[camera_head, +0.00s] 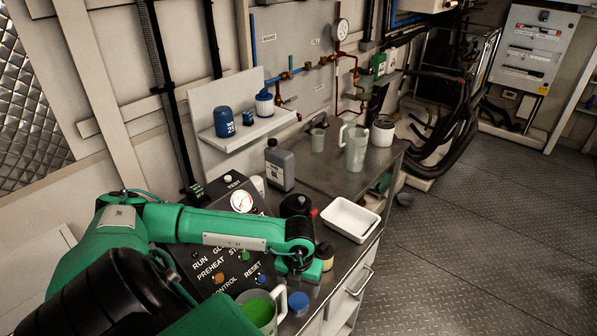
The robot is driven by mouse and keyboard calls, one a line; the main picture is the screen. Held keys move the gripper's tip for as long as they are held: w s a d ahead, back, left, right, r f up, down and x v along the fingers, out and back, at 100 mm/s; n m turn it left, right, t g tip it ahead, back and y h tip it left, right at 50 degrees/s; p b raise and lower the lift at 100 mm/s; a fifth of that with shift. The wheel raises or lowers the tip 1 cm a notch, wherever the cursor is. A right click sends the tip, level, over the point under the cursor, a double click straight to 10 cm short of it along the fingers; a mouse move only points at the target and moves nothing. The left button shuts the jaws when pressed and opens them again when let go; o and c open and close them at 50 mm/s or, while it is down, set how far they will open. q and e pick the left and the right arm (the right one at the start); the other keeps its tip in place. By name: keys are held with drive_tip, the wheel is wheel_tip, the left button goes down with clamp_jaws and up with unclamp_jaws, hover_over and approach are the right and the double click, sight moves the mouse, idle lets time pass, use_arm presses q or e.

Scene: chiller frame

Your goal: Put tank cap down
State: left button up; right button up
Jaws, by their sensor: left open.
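My left arm reaches in from the left, over the black control panel (213,262). My left gripper (299,281) points down at the bench's front part, below the green wrist. It is open; its fingertips are mostly hidden by the wrist. A small round blue-topped item (298,301) stands just in front of it, apart from the visible jaws as far as I can tell. A black round item (296,204) with a red part sits behind the wrist. I cannot tell which of these, if either, is the tank cap. My right gripper does not show.
A measuring cup (262,309) of green liquid stands close by at the front. A white tray (350,219) lies on the steel bench's right edge. A grey bottle (280,165), a clear jug (354,148) and a white tub (383,131) stand farther back. The floor (470,230) right is clear.

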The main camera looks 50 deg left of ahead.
sight(299, 300)
use_arm(q)
wheel_tip(299, 300, up, 6)
drive_tip(key=b, duration=0.1)
drive_tip(key=shift+b, duration=0.3)
drive_tip(key=shift+r, duration=0.1)
